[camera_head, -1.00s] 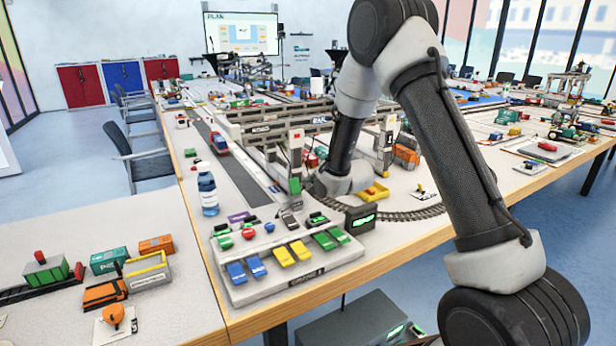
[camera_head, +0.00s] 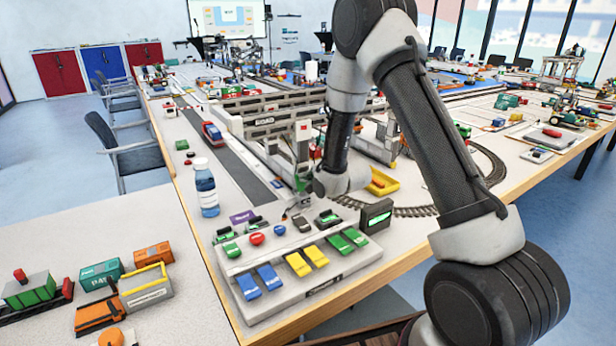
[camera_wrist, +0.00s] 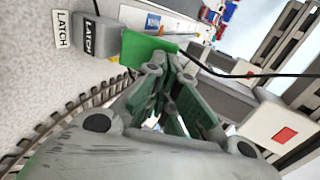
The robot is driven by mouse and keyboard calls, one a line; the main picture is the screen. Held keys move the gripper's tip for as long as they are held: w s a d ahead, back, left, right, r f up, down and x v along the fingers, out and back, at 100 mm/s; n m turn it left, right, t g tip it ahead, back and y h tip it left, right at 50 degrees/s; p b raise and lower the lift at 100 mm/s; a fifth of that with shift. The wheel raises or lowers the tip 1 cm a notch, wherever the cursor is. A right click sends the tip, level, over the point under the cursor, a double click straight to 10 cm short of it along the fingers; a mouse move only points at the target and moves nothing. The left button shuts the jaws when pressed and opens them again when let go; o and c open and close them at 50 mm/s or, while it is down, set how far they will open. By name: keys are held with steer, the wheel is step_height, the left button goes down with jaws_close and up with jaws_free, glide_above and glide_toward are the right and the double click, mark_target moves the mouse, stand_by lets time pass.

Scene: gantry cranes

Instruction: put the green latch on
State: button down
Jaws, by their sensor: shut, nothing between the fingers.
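The green latch (camera_wrist: 148,52) shows in the wrist view as a flat green flap beside a grey block (camera_wrist: 92,38) marked LATCH. In the head view a small patch of green (camera_head: 303,184) shows at the foot of the near gantry crane leg, partly hidden by my wrist. My gripper (camera_wrist: 168,72) is shut and empty. Its fingertips are right at the edge of the green flap in the wrist view; I cannot tell whether they touch it. In the head view the fingers are mostly hidden at the end of my wrist.
A control box (camera_head: 314,284) with blue, yellow and green rockers stands in front. A display box (camera_head: 375,216) stands at its right rear. A water bottle (camera_head: 206,188) stands to the left. A crane leg (camera_wrist: 275,128) with a red square is close right in the wrist view. Curved track (camera_head: 410,211) lies right.

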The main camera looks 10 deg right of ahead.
steer(key=shift+w+a+r, duration=0.1)
steer(key=shift+w+a, duration=0.05)
steer(key=shift+w, duration=0.3)
steer(key=shift+w+a+r, duration=0.1)
steer(key=shift+w+a, duration=0.05)
steer(key=shift+w, duration=0.3)
steer(key=shift+s+d+f, duration=0.1)
steer(key=shift+s, duration=0.1)
steer(key=shift+s+d+f, duration=0.15)
steer(key=shift+s, duration=0.5)
